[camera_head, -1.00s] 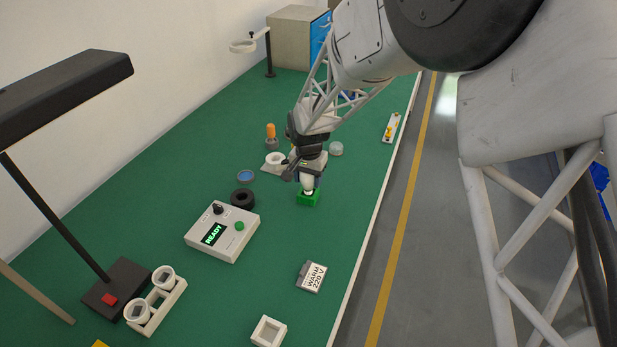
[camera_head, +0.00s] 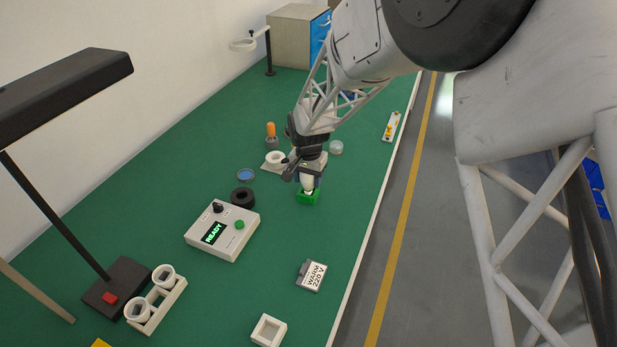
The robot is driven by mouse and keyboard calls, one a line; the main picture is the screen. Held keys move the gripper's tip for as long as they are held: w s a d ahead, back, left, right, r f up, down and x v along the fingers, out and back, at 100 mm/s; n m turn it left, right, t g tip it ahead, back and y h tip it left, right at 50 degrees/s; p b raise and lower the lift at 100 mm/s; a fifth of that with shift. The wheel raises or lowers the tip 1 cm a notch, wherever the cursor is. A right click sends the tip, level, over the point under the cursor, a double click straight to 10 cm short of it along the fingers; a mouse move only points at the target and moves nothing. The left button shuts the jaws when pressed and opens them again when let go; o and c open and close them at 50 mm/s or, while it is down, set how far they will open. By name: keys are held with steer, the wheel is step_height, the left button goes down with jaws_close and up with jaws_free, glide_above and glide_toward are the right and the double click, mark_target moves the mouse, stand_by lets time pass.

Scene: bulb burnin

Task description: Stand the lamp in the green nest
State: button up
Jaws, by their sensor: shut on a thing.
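The green nest (camera_head: 307,198) is a small green block on the green bench, right of the middle. The lamp (camera_head: 308,184) is a white bulb, upright, directly over the nest, with its lower end at or in it. I cannot tell if it touches the bottom. My gripper (camera_head: 308,175) points down and is shut on the lamp. The fingers hide the lamp's upper part.
A control box (camera_head: 222,232) reading READY stands left in front, with a black ring (camera_head: 242,197) behind it. A white ring holder (camera_head: 274,160) and an orange-handled tool (camera_head: 271,135) are close to my gripper. A WARM 220 V block (camera_head: 311,275) lies in front.

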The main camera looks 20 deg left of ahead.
steer(key=shift+f, duration=0.5)
stand_by(0.7)
steer(key=o, duration=1)
steer(key=shift+r, duration=3.9)
